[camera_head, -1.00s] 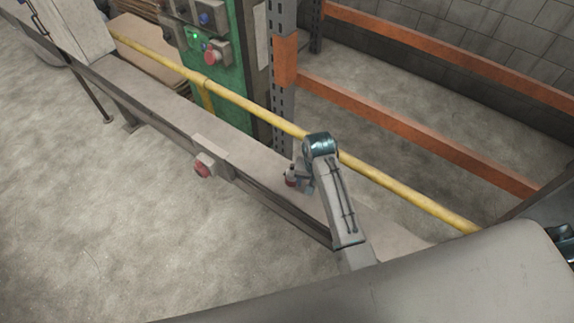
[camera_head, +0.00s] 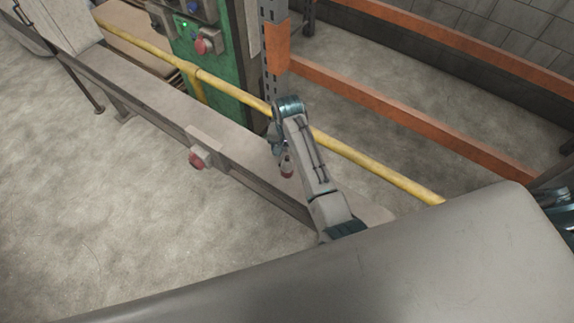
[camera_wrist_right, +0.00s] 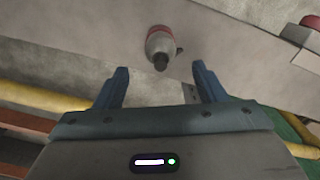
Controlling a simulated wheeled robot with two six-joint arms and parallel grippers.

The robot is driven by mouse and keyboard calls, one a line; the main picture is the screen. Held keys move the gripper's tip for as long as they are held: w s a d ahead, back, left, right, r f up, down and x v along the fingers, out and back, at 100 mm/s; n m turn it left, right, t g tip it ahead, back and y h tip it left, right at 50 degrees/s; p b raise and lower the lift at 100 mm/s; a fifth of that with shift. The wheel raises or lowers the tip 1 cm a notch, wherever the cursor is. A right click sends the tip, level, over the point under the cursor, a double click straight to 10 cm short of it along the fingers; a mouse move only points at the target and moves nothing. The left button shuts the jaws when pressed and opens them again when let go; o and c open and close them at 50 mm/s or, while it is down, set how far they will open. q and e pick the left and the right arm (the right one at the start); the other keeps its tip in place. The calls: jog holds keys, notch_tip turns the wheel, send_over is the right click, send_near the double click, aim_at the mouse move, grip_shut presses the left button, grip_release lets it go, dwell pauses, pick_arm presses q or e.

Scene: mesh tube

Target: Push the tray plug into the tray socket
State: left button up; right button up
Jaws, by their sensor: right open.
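I cannot make out the tray socket.
A box with a red button (camera_head: 199,158) sits on the bench's front edge. A yellow rail (camera_head: 370,172) runs behind the bench. A green control cabinet (camera_head: 215,72) and orange rack beams (camera_head: 410,113) stand beyond. The floor in front is clear.

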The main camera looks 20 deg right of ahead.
aim_at(288, 157)
jog(key=shift+f, duration=1.2)
jog(key=shift+f+p, duration=0.45)
jog(key=shift+p, duration=0.1)
jog(key=shift+f+p, duration=0.55)
jog(key=shift+f, duration=1.6)
jog(key=shift+a, duration=0.1)
jog(key=shift+c, duration=0.4)
jog(key=c, duration=0.9)
